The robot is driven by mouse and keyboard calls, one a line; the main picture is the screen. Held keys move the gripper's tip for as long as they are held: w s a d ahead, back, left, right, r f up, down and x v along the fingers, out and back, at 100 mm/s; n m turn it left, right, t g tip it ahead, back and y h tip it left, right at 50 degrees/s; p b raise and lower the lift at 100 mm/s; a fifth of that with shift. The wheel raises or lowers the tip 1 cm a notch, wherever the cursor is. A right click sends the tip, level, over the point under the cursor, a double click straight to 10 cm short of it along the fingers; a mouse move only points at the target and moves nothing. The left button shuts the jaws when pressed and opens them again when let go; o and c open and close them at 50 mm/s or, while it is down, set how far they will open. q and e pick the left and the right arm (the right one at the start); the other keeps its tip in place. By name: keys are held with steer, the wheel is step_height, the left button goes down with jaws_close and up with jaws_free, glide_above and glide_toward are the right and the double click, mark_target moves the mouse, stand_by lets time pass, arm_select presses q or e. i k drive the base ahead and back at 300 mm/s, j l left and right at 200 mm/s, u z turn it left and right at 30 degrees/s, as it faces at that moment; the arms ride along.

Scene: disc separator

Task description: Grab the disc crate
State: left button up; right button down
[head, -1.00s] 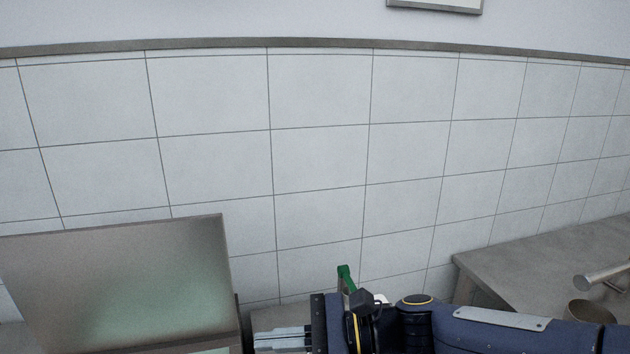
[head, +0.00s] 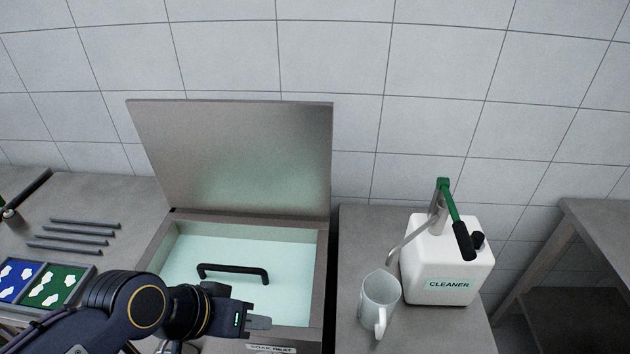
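A black handle (head: 233,270) shows in the open tank (head: 320,290), above pale green liquid. I see no crate body below it; the liquid is cloudy and my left arm covers the tank's front left. My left gripper (head: 258,323) is over the front of the tank, in front of and below the handle in the picture, and apart from it. Its fingertips point right and are seen from the side, so I cannot tell whether they are open or shut. My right gripper is not in view.
The tank's lid (head: 240,150) stands raised at the back. On the right are a white cleaner jug (head: 440,260) with a green-handled pump (head: 452,205) and a mug (head: 380,295). On the left lie several grey rods (head: 75,235) and blue and green trays (head: 55,285).

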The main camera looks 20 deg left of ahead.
mark_target(201, 269)
steer(key=u, duration=1.25)
